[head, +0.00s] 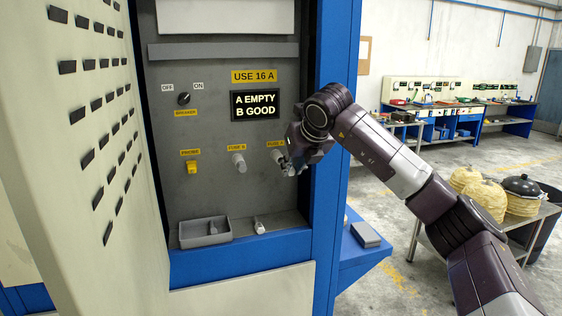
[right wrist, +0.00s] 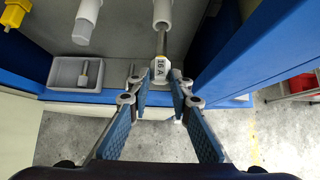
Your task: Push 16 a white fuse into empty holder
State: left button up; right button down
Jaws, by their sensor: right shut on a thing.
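In the right wrist view a white fuse (right wrist: 160,68) marked 16 A, with a yellow band, sits between the fingertips of my right gripper (right wrist: 159,80), which is shut on it. The display (head: 255,105) reads "A EMPTY, B GOOD". My left gripper is out of view.
A small white and grey piece (head: 259,226) lies on the panel's ledge, right of a grey tray (head: 192,242) holding a grey piece (head: 213,228). A yellow probe (head: 192,167) and a breaker knob (head: 184,99) are at left. The blue cabinet edge (head: 333,130) is close on the right.

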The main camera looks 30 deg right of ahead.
jog(key=shift+w+d+p, duration=0.2)
jog(key=shift+w+p, duration=0.4)
jog(key=shift+w, duration=0.3)
jog(key=shift+w+d+p, duration=0.2)
jog(key=shift+w+p, duration=0.4)
jog(key=shift+w, duration=0.25)
jog(key=shift+w+d, duration=0.25)
jog(key=shift+w, duration=0.85)
jog(key=c, duration=1.7)
grip_release()
